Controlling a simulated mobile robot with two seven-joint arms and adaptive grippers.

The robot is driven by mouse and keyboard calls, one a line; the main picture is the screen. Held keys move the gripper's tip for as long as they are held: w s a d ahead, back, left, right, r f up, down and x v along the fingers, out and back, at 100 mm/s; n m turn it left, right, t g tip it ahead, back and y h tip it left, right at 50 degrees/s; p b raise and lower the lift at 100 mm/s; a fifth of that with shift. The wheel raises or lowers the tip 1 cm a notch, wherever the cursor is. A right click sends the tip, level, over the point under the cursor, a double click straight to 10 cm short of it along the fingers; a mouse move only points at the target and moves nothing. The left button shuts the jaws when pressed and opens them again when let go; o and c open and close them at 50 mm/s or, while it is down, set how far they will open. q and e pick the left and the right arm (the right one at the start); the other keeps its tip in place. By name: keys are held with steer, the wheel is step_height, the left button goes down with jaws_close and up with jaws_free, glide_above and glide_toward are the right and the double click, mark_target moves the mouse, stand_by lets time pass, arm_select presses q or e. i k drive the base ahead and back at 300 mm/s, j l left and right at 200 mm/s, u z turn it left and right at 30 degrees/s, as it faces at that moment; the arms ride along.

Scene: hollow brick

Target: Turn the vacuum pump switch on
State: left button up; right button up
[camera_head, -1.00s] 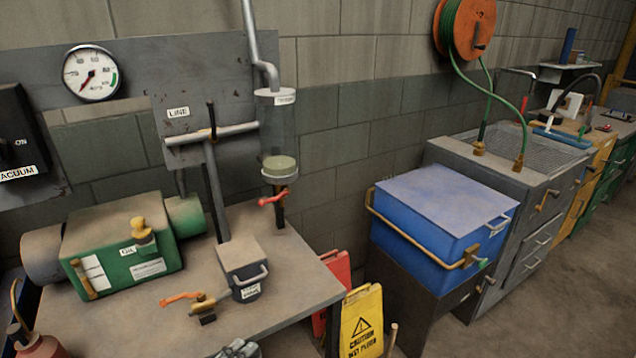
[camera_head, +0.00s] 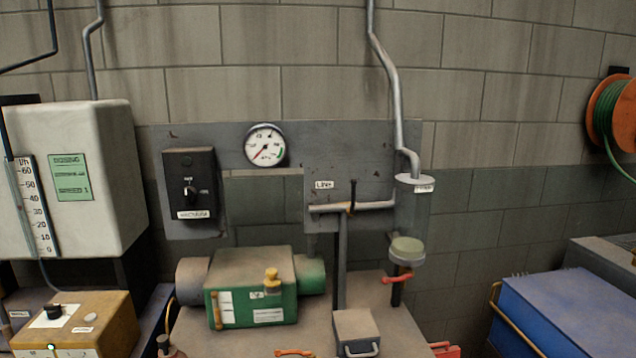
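The vacuum pump switch is a black box (camera_head: 190,183) on the grey wall panel, left of the round gauge. It has a small rotary knob (camera_head: 190,192) in its middle and a white label along its bottom. The lettering is too small to read surely, and I cannot tell the knob's exact setting. The green pump (camera_head: 250,287) with a yellow cap stands on the bench below. The gauge (camera_head: 265,146) has a red needle pointing to the lower left. Neither of my grippers shows in the head view.
A white dosing cabinet (camera_head: 75,180) stands at the left, above a yellow control box (camera_head: 75,325). A blue box (camera_head: 560,312) is at the lower right. The space before the switch looks clear.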

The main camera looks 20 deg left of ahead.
mark_target(189, 193)
steer(key=u, duration=1.5)
